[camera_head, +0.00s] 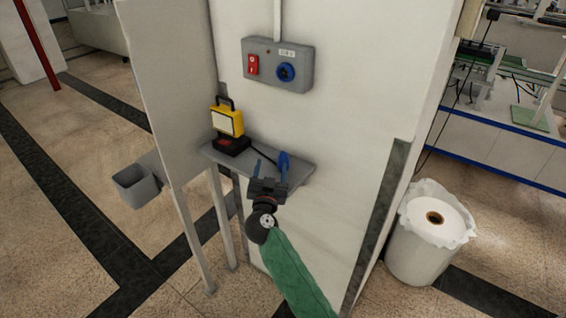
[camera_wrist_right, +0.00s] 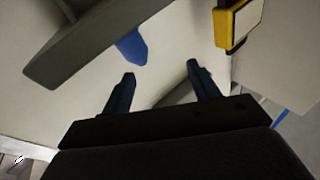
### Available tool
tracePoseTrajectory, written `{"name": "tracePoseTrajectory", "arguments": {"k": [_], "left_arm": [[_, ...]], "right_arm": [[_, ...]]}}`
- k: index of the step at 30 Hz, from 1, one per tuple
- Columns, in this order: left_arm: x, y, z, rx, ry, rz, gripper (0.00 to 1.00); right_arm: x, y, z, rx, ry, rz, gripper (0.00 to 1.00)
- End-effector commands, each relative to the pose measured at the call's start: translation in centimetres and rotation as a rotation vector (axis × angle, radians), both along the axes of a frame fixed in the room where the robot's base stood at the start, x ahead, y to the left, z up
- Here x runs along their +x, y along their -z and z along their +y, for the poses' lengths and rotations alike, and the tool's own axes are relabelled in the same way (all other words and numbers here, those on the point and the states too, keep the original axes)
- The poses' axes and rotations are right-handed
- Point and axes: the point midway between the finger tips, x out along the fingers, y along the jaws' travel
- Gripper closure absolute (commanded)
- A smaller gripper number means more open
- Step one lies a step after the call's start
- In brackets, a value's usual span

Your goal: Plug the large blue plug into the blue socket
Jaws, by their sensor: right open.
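The large blue plug (camera_head: 284,160) is at the shelf, at the end of a black cable. In the right wrist view the blue plug (camera_wrist_right: 132,47) shows at a grey edge, partly cut off, beyond my fingertips. The blue socket (camera_head: 285,72) is on a grey wall box above the shelf. My right gripper (camera_head: 270,170) is at the shelf's front edge, close to the plug in the picture. In the right wrist view my right gripper (camera_wrist_right: 161,76) is open, with nothing between its fingers. My left gripper is not in view.
The grey shelf (camera_head: 300,172) carries a yellow lamp (camera_head: 227,120) on a black and red base at its left. The wall box (camera_head: 262,60) also has a red switch (camera_head: 253,65). A grey bin (camera_head: 137,186) is at left, a white lined bin (camera_head: 428,245) at right.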

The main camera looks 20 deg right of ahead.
Motion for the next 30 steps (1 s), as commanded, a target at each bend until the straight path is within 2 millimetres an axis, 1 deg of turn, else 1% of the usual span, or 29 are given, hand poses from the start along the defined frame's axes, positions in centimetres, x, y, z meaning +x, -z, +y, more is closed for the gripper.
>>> {"name": "tracePoseTrajectory", "arguments": {"k": [3,6,11,21,30], "left_arm": [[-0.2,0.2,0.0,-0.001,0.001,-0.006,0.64],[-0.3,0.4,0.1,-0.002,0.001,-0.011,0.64],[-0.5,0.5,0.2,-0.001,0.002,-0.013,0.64],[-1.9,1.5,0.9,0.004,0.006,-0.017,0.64],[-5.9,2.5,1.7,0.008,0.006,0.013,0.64]], "right_arm": [[-0.6,0.8,-1.1,-0.031,0.075,0.118,0.40],[-1.0,1.3,-1.6,-0.054,0.108,0.193,0.40],[-1.0,1.7,-2.1,-0.070,0.128,0.249,0.40],[1.5,1.6,-3.4,-0.074,0.129,0.253,0.40],[4.6,1.3,-4.9,-0.073,0.128,0.252,0.40]]}}
